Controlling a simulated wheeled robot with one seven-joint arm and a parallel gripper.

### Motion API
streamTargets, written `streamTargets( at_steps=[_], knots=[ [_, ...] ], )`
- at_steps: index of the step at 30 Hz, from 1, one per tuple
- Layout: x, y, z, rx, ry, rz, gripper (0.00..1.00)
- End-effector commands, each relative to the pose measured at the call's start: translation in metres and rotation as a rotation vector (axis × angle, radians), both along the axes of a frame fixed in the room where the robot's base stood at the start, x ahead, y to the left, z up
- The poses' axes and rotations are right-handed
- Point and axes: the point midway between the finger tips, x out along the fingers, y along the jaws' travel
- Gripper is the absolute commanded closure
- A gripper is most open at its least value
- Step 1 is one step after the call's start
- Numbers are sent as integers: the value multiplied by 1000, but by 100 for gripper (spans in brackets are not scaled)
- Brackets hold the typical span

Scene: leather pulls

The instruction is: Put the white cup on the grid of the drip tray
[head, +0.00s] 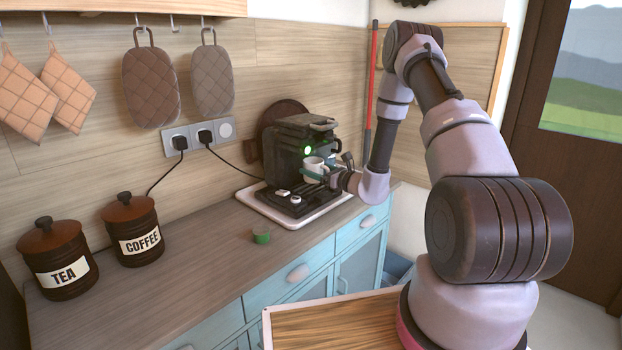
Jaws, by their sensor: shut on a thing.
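The white cup (313,169) is upright in front of the dark coffee machine (285,150). My gripper (318,178) reaches in from the right and is shut on the cup; a green finger shows across its lower part. The cup appears held above the drip tray (275,203), which is dark and low at the foot of the machine. Small pale items, one of them round (296,199), are on or near the tray's front. The grid is small in this view and partly hidden by the cup and my gripper.
The machine stands on a white-rimmed tray (290,226) on the counter. A small green object (261,236) lies in front of it. TEA (57,262) and COFFEE (132,230) jars stand at the left. The counter between the jars and the machine is mostly clear.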

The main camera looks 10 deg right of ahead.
Motion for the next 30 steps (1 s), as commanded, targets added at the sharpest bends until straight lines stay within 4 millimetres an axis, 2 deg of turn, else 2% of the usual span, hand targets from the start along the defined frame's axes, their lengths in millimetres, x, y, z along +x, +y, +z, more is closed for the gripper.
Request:
streamTargets(
  at_steps=[7,12,14,25,26,30],
  knots=[
    [15,11,0,1,-1,0,81],
    [15,10,-28,1,3,-1,81],
    [15,10,-34,2,1,-2,81],
    [15,10,-38,0,0,-2,81],
    [15,10,-38,0,0,-2,2],
    [15,10,-38,0,0,-1,0]
  ],
)
